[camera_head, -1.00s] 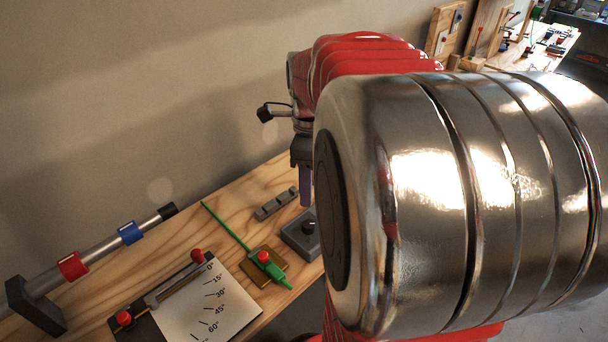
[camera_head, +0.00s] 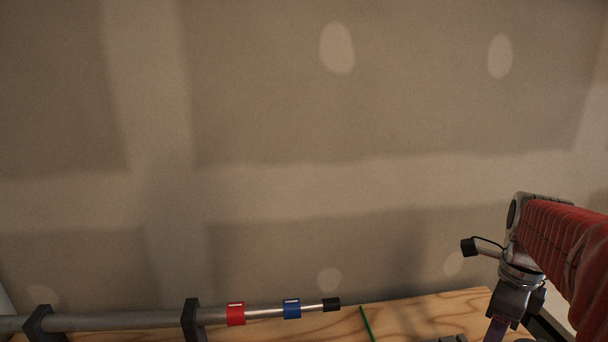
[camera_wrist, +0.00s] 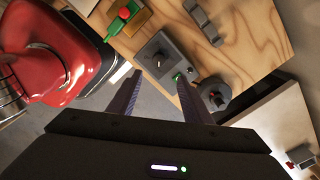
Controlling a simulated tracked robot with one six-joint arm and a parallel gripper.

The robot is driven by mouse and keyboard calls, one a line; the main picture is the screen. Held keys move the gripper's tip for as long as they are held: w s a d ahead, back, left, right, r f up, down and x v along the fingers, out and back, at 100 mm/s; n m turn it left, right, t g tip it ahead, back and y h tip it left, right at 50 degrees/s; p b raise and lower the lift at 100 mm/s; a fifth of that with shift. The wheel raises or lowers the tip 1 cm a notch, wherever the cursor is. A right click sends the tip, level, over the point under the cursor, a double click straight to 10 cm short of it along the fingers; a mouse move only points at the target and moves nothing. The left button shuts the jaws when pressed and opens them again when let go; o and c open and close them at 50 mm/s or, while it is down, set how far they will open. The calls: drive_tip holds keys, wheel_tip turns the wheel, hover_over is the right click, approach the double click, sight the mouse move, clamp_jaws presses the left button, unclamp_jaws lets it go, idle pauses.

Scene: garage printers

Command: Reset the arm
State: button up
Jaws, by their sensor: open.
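My arm shows at the lower right of the head view, its red sleeve running in from the right edge. My gripper (camera_head: 497,328) hangs downward there, cut off by the bottom edge. In the wrist view my gripper (camera_wrist: 158,78) has its two dark fingers apart, with nothing held between them. Beyond the fingertips is a grey box with a black knob (camera_wrist: 155,60) on the wooden bench (camera_wrist: 248,50). A small green light shows by the right finger. Whether the fingers touch the box cannot be told.
A dark round knob (camera_wrist: 212,93) sits right of the fingers. A rod with red (camera_head: 236,314) and blue (camera_head: 291,308) collars runs along the bench. The wall above is bare.

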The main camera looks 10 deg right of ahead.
drive_tip(key=s+a+n+t, duration=0.2)
drive_tip(key=a+n, duration=0.9)
drive_tip(key=n, duration=0.3)
drive_tip(key=s+a+n+t, duration=0.2)
drive_tip(key=a+n+t, duration=0.1)
drive_tip(key=a+n, duration=0.9)
drive_tip(key=shift+s+r+n+t, duration=0.3)
drive_tip(key=shift+r+n, duration=0.15)
drive_tip(key=shift+n, duration=0.55)
drive_tip(key=shift+a, duration=0.1)
drive_tip(key=shift+c, duration=0.4)
